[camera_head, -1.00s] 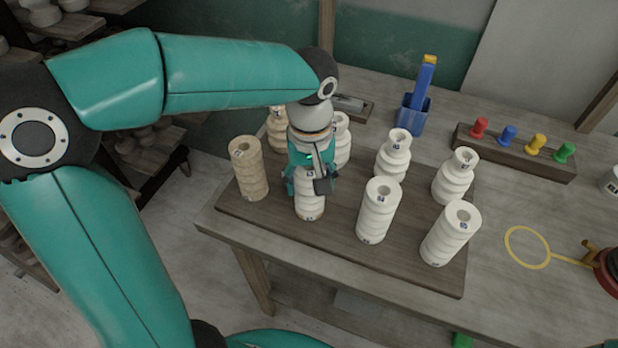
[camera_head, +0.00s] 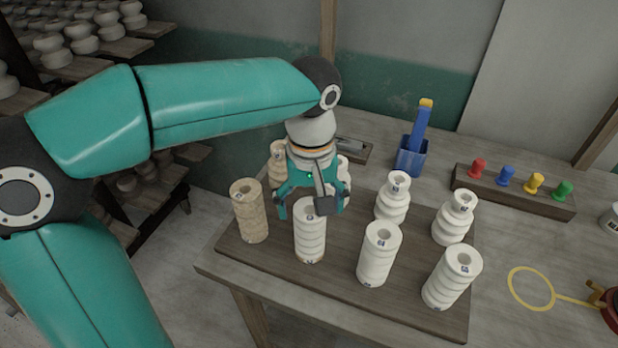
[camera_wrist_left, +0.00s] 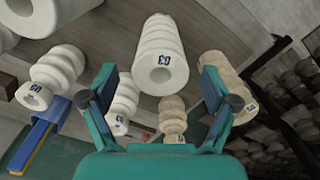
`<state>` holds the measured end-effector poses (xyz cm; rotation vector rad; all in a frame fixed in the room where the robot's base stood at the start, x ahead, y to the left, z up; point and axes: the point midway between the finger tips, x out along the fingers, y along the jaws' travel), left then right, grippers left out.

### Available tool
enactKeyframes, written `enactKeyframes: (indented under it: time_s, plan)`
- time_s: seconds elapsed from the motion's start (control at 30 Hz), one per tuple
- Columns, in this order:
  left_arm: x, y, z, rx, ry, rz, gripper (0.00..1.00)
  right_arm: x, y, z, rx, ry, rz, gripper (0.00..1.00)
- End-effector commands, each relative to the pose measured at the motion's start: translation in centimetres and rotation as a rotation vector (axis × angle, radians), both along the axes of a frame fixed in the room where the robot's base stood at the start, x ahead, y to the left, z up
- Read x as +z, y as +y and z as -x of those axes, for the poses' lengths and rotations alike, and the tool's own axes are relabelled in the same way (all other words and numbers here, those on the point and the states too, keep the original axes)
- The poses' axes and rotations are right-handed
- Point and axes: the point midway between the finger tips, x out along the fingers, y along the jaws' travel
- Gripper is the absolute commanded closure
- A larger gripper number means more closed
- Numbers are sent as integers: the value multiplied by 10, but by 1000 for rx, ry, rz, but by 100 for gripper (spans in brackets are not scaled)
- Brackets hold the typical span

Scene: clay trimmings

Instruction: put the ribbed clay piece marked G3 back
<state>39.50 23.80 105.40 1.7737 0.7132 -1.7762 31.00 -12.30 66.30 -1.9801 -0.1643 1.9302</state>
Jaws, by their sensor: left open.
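A white ribbed clay piece (camera_head: 309,240) stands upright on the dark board (camera_head: 230,243), in the front row beside a tan one. A small dark mark shows near its top, too small to read in the head view. My right gripper is not in view.
A tan ribbed piece (camera_head: 250,213) stands close left; several white ones, such as this one (camera_head: 379,256), stand right and behind. A blue holder (camera_head: 411,158) and a rack of coloured pegs (camera_head: 515,190) are behind. A yellow ring (camera_head: 531,288) lies right.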

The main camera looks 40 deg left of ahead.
Motion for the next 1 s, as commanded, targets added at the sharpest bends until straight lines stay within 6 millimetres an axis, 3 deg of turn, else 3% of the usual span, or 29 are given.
enactKeyframes:
  time_s: [0.2,0.4,1.0]
  plan:
    - [44,0,-1,0,-3,0,13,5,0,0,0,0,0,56]
    - [63,0,0,0,-1,-1,13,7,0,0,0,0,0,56]
    - [67,0,0,0,0,0,13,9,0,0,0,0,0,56]
